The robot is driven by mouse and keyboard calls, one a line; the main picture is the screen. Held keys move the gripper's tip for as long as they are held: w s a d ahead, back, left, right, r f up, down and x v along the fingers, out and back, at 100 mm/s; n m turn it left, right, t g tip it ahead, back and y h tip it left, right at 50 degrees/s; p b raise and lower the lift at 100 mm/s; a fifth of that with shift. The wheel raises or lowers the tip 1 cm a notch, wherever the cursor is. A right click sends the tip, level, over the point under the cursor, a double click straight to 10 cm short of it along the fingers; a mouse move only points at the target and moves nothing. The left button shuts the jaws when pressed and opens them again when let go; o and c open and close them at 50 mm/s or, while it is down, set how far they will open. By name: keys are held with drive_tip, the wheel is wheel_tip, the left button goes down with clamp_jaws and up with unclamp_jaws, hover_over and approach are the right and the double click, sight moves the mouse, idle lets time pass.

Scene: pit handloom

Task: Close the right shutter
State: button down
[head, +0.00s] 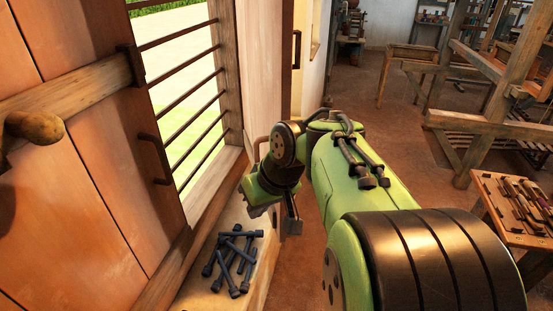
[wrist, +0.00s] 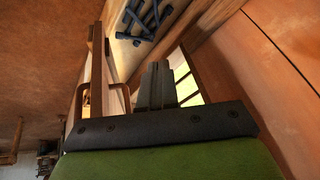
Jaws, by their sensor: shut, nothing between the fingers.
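In the wrist view my gripper's grey fingers (wrist: 157,72) are together and empty.
The left shutter (head: 90,190) covers the window's left part and has a wooden bar, knob and dark handle. Several dark bolt-like pieces (head: 233,262) lie on the sill; they also show in the wrist view (wrist: 145,20). A tool table (head: 490,195) stands right; floor between is clear.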

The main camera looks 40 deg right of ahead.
drive_tip(key=d+r+m+t+y+p, duration=0.25)
drive_tip(key=d+p, duration=0.85)
drive_tip(key=d, duration=1.2)
drive_tip(key=a+x, duration=0.2)
drive_tip(key=x, duration=1)
drive_tip(key=shift+s+a+r+n+g+b, duration=0.25)
drive_tip(key=shift+a+n+g+b, duration=0.1)
drive_tip(key=shift+a+g+b, duration=0.1)
